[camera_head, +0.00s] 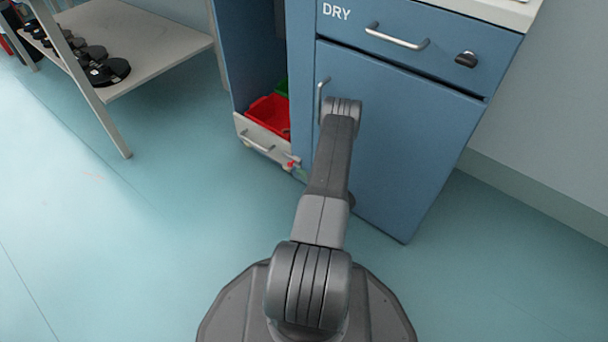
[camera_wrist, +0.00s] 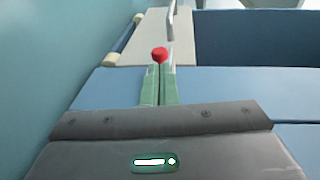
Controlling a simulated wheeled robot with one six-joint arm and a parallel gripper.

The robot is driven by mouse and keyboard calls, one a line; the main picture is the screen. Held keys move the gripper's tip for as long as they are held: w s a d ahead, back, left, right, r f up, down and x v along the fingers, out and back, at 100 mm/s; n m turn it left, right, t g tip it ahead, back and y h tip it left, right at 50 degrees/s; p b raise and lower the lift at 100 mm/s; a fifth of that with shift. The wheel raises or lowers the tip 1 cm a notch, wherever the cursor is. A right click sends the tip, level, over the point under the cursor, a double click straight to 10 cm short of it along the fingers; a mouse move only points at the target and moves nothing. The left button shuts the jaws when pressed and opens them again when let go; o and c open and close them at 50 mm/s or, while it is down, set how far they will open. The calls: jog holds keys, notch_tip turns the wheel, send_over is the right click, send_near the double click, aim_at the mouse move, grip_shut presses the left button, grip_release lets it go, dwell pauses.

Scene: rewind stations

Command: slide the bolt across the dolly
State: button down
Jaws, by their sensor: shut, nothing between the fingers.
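The dolly (camera_head: 243,126) is a low pale-fronted unit in the open bay of the blue cabinet. Its pale front also shows in the wrist view (camera_wrist: 183,45). A red knob (camera_head: 291,163), apparently the bolt's, is at the lower right of the dolly front; it also shows in the wrist view (camera_wrist: 159,55). My gripper (camera_wrist: 159,70) has its green fingers together with nothing between them. The fingertips are right at the red knob; I cannot tell whether they touch it. The rest of the bolt is hidden or too small to make out.
A red bin (camera_head: 268,113) and a green one (camera_head: 282,88) sit in the dolly. A metal handle (camera_head: 257,140) is on its front. The blue cabinet door (camera_head: 400,140) is shut beside my arm. A shelf (camera_head: 150,50) with black spools stands left. Floor between is clear.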

jog(key=p+v, duration=0.3)
jog(key=v, duration=0.7)
jog(key=shift+s+d, duration=0.2)
jog(key=shift+w+a, duration=0.1)
jog(key=b+x, duration=0.3)
jog(key=x, duration=0.8)
jog(key=shift+w+a, duration=0.2)
jog(key=shift+w, duration=0.05)
jog(key=shift+s+d, duration=0.1)
jog(key=shift+s, duration=0.05)
